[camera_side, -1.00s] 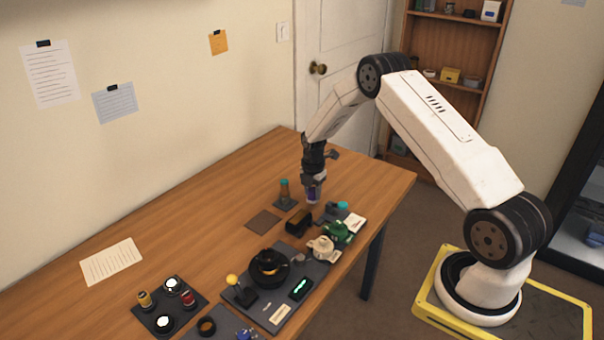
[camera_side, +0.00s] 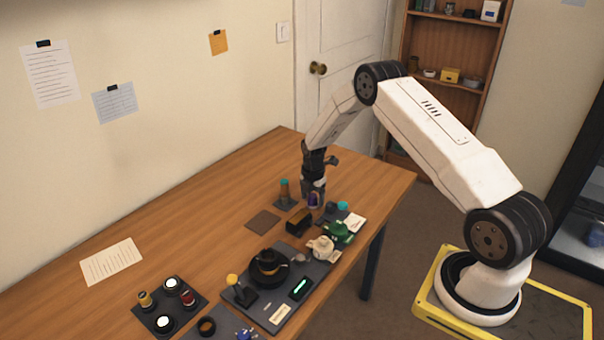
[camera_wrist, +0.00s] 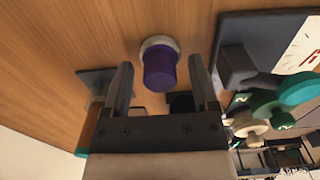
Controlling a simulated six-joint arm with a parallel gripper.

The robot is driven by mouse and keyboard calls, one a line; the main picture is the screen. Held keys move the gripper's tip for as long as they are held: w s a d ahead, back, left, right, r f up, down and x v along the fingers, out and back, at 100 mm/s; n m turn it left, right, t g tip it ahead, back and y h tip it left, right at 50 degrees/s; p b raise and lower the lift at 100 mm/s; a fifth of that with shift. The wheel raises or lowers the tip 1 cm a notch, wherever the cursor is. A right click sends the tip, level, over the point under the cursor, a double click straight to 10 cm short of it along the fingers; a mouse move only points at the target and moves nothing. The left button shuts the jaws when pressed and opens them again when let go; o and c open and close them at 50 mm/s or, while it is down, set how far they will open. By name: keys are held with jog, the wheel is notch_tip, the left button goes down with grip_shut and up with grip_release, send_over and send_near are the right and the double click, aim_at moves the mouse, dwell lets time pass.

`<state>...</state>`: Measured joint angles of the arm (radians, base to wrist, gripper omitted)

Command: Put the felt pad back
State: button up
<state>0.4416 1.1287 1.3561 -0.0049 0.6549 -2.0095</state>
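A flat brown square (camera_side: 263,222) lies bare on the table, left of my gripper; it may be the felt pad, but I cannot tell its material. My gripper (camera_side: 313,190) points down over the table's far part. In the wrist view its two fingers (camera_wrist: 160,62) are apart, with a purple cylinder (camera_wrist: 160,72) between their tips. The cylinder has a pale round base and stands on the wood. Gaps show between it and both fingers. In the side view the purple cylinder (camera_side: 313,200) is partly covered by the fingers.
A teal-topped bottle on a dark stand (camera_side: 284,194) is close left of my gripper. A dark tray (camera_side: 240,297) holds several parts.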

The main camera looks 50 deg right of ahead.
aim_at(312, 196)
jog(key=shift+r, duration=0.1)
notch_tip(312, 196, up, 12)
dwell(0.8)
dwell(0.4)
jog(key=shift+a+r, duration=0.1)
jog(key=shift+a, duration=0.05)
jog(key=s+a+r+m+t, duration=0.1)
jog(key=s+a+r+m, duration=0.3)
jog(key=a, duration=0.3)
jog(key=s+a+r+m, duration=0.2)
jog(key=s+a+m, duration=0.1)
jog(key=a+m, duration=0.3)
jog(key=s+a+r+m+t, duration=0.1)
jog(key=s+a+m, duration=0.7)
jog(key=s, duration=0.5)
jog(key=shift+a+t, duration=0.3)
jog(key=shift+a, duration=0.45)
